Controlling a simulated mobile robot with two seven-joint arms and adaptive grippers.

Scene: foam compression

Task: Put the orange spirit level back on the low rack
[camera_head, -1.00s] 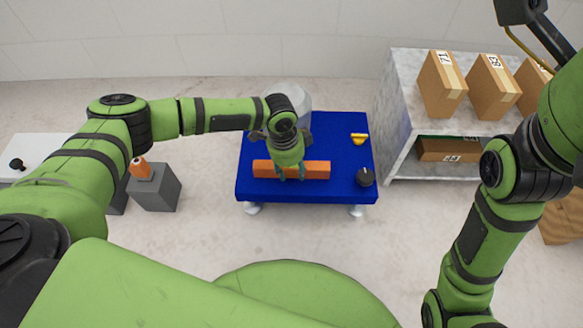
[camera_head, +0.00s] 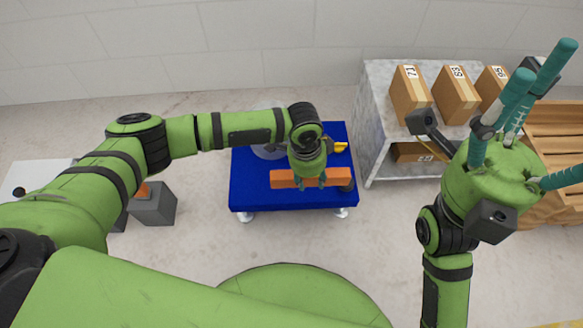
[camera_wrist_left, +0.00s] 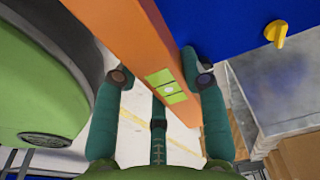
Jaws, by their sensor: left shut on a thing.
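The orange spirit level (camera_head: 340,179) is a long orange bar held level near the front right of the blue table (camera_head: 262,199). My left gripper (camera_head: 311,182) is shut on it near its middle, from above. In the left wrist view the bar (camera_wrist_left: 130,30) runs between my fingers, with a green-yellow label on its side and floor showing beyond it. It appears to be above the table; the exact gap cannot be told. My right gripper (camera_head: 535,112) is raised at the right, its teal fingers spread and empty. I cannot tell which piece is the low rack.
A marble shelf (camera_head: 376,100) with several numbered cardboard boxes (camera_head: 409,93) stands right of the table. Slatted wooden structure (camera_head: 560,120) is at far right. A grey block (camera_head: 154,206) is at left.

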